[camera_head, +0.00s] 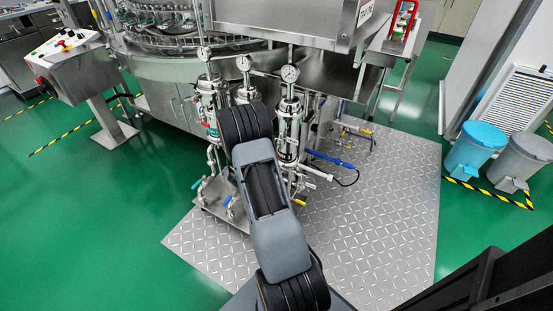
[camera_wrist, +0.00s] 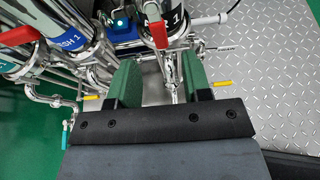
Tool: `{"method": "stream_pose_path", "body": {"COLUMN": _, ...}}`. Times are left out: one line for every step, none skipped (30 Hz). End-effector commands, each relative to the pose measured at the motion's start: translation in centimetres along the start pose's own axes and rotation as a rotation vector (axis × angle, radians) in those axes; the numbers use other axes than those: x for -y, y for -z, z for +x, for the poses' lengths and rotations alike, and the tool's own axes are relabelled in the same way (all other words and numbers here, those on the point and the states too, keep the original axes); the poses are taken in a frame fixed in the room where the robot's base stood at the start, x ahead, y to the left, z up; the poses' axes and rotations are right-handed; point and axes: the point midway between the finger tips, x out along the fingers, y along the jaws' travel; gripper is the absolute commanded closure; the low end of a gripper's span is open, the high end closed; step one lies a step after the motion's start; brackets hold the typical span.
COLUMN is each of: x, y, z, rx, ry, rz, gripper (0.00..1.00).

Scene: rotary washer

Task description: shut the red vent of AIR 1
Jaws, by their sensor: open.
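In the wrist view, the red vent handle (camera_wrist: 155,27) sits on a steel filter housing near the top centre. The dark label (camera_wrist: 178,16) beside it is partly hidden; an "R" and a "1" show. The handle points down the picture towards my gripper. My gripper (camera_wrist: 160,68) has green fingers spread apart, with nothing held between them. The handle lies just beyond the fingertips, apparently not touching. In the head view my arm hides the gripper. The housing with a gauge (camera_head: 290,110) stands right of my arm; I cannot tell its vent there.
Another red handle (camera_wrist: 28,34) is on the neighbouring housing, whose blue label (camera_wrist: 73,40) ends in "SH 1". Yellow handles (camera_wrist: 222,84) and pipes lie low around the fingers. A blue-handled piece (camera_head: 330,159) juts right. Tread-plate floor (camera_head: 400,210) is open at right.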

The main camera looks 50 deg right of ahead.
Motion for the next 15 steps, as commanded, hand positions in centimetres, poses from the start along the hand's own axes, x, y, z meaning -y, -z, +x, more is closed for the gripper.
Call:
{"method": "stream_pose_path", "body": {"x": 0.1, "y": 0.2, "z": 1.2, "rx": 0.000, "ry": 0.003, "rz": 0.002, "gripper": 0.55}}
{"method": "stream_pose_path", "body": {"x": 0.1, "y": 0.2, "z": 1.7, "rx": 0.000, "ry": 0.002, "rz": 0.001, "gripper": 0.55}}
{"method": "stream_pose_path", "body": {"x": 0.1, "y": 0.2, "z": 2.4, "rx": 0.000, "ry": 0.002, "rz": 0.002, "gripper": 0.55}}
{"method": "stream_pose_path", "body": {"x": 0.1, "y": 0.2, "z": 2.9, "rx": 0.000, "ry": 0.003, "rz": 0.001, "gripper": 0.55}}
{"method": "stream_pose_path", "body": {"x": 0.1, "y": 0.2, "z": 3.4, "rx": 0.000, "ry": 0.002, "rz": 0.001, "gripper": 0.55}}
{"method": "stream_pose_path", "body": {"x": 0.1, "y": 0.2, "z": 4.0, "rx": 0.000, "ry": 0.002, "rz": 0.001, "gripper": 0.55}}
{"method": "stream_pose_path", "body": {"x": 0.1, "y": 0.1, "z": 4.4, "rx": 0.000, "ry": 0.002, "rz": 0.002, "gripper": 0.55}}
{"method": "stream_pose_path", "body": {"x": 0.1, "y": 0.1, "z": 4.8, "rx": 0.000, "ry": 0.002, "rz": 0.002, "gripper": 0.55}}
{"method": "stream_pose_path", "body": {"x": 0.1, "y": 0.2, "z": 5.2, "rx": -0.001, "ry": 0.001, "rz": 0.002, "gripper": 0.55}}
{"method": "stream_pose_path", "body": {"x": 0.0, "y": 0.1, "z": 5.5, "rx": 0.000, "ry": 0.001, "rz": 0.002, "gripper": 0.55}}
{"method": "stream_pose_path", "body": {"x": 0.0, "y": 0.1, "z": 5.8, "rx": 0.000, "ry": 0.001, "rz": 0.002, "gripper": 0.55}}
{"method": "stream_pose_path", "body": {"x": 0.0, "y": 0.1, "z": 6.2, "rx": 0.000, "ry": 0.001, "rz": 0.001, "gripper": 0.55}}
{"method": "stream_pose_path", "body": {"x": 0.0, "y": 0.1, "z": 6.4, "rx": 0.000, "ry": 0.001, "rz": 0.001, "gripper": 0.55}}
{"method": "stream_pose_path", "body": {"x": 0.0, "y": 0.0, "z": 6.6, "rx": 0.000, "ry": 0.001, "rz": 0.001, "gripper": 0.55}}
{"method": "stream_pose_path", "body": {"x": 0.0, "y": 0.1, "z": 6.8, "rx": 0.000, "ry": 0.000, "rz": 0.001, "gripper": 0.55}}
